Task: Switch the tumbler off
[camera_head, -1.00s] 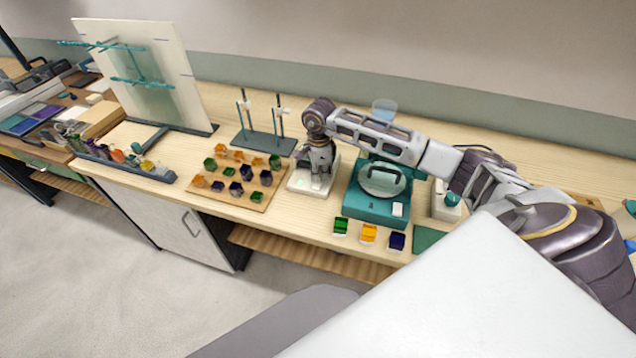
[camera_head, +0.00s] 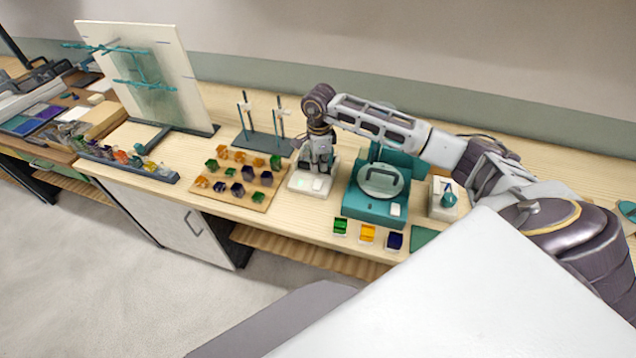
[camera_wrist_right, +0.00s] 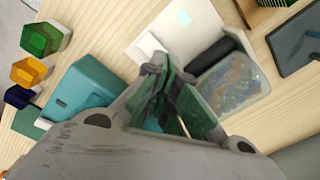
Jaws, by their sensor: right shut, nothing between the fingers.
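The tumbler (camera_head: 300,186) is a small white-based device on the bench. In the right wrist view its white base (camera_wrist_right: 150,44) carries a dark roller and a clear barrel (camera_wrist_right: 232,84) with mixed coloured pieces inside. A pale green square (camera_wrist_right: 184,17) shows on the base; whether it is lit or is a switch I cannot tell. My right gripper (camera_head: 321,168) is shut and empty, pointing down over the tumbler and hiding part of it. Its closed fingers (camera_wrist_right: 165,75) appear over the base in the wrist view. My left gripper is out of view.
A teal machine (camera_head: 360,206) with a round disc stands just right. Green, orange and dark blue blocks (camera_head: 367,233) sit in front of it. A wooden board (camera_head: 225,198) of coloured pieces is left, and a two-rod stand (camera_head: 262,146) is behind.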

